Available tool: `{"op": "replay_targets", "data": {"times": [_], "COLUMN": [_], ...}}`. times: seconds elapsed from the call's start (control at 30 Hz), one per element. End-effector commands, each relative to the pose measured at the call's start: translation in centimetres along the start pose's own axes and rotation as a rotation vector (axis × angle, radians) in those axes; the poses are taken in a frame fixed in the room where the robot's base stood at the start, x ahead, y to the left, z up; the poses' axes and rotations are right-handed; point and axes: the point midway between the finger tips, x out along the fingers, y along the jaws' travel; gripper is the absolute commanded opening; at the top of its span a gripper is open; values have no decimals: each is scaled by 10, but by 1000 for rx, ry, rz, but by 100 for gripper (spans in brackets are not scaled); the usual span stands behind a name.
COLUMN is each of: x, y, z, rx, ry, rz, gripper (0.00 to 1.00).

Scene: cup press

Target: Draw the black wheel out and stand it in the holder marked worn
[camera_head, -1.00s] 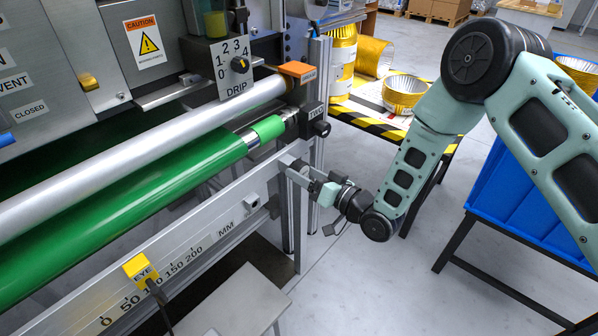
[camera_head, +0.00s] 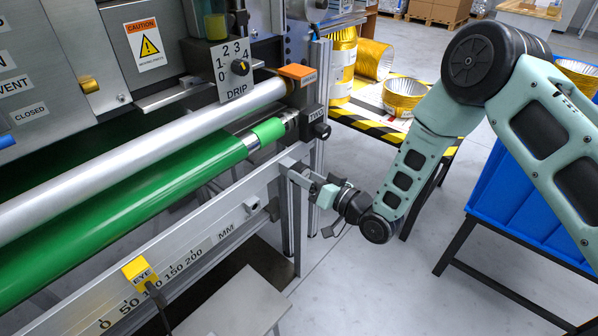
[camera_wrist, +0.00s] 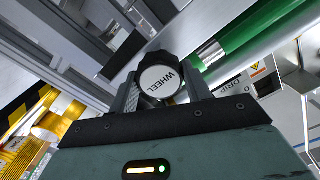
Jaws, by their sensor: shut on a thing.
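In the head view, my gripper (camera_head: 298,177) is at the right end of the machine's lower rail, below the green roller's end. The wheel cannot be made out there, and I cannot tell how far it is drawn out. I see no holder that I can read as marked worn.
The green roller (camera_head: 150,195) and silver roller (camera_head: 140,145) lie left of my gripper. The scaled rail (camera_head: 235,215) carries a yellow eye sensor (camera_head: 137,271). A blue bin (camera_head: 520,200) stands at right. Grey floor (camera_head: 345,275) is clear below my gripper.

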Motion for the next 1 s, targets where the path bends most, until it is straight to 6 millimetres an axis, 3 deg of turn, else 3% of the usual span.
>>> {"op": "replay_targets", "data": {"times": [1.0], "x": [-18], "y": [0], "z": [0], "rx": [0], "ry": [1], "rz": [0], "gripper": [21]}}
